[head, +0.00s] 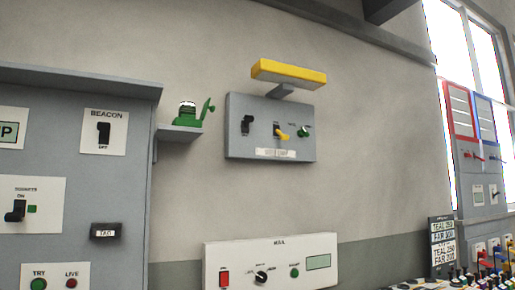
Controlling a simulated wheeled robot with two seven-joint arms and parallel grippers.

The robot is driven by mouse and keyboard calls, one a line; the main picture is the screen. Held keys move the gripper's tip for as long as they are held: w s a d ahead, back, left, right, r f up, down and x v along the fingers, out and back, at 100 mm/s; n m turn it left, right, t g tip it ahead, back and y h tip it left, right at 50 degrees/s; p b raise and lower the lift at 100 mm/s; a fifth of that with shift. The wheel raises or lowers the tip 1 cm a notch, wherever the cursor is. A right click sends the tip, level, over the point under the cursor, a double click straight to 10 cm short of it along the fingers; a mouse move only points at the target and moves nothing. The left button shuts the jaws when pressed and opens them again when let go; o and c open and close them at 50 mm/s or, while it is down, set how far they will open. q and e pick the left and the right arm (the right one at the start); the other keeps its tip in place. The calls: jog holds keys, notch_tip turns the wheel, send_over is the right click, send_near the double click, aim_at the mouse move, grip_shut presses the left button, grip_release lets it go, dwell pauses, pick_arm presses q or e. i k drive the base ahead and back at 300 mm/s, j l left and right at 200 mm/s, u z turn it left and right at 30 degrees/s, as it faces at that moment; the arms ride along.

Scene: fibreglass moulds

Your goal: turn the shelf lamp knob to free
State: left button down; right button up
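A grey wall panel (270,148) hangs in the middle of the head view, with a yellow bar-shaped lamp (289,73) on a bracket above it. On the panel are a black knob (247,125) at the left, a yellow lever (283,134) in the middle and a green button or light (304,131) at the right. Its white label (275,153) is too blurred to read, so I cannot tell for sure that this is the shelf lamp panel or which setting the knob is at. Neither of my grippers is in view.
A grey cabinet (138,175) with a BEACON switch (104,132) stands at the left. A small shelf (180,132) beside it bears a green object (190,117). A white panel (222,258) with a black knob (261,277) is below. Small coloured items crowd the lower right.

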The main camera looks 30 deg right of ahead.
aim_at(301, 132)
jog(key=l, duration=1.2)
jog(key=k+l, duration=0.1)
jog(key=l, duration=2.35)
jog(key=l+u, duration=0.1)
jog(key=l, duration=1.1)
jog(key=k+l, duration=0.15)
jog(key=l, duration=1.05)
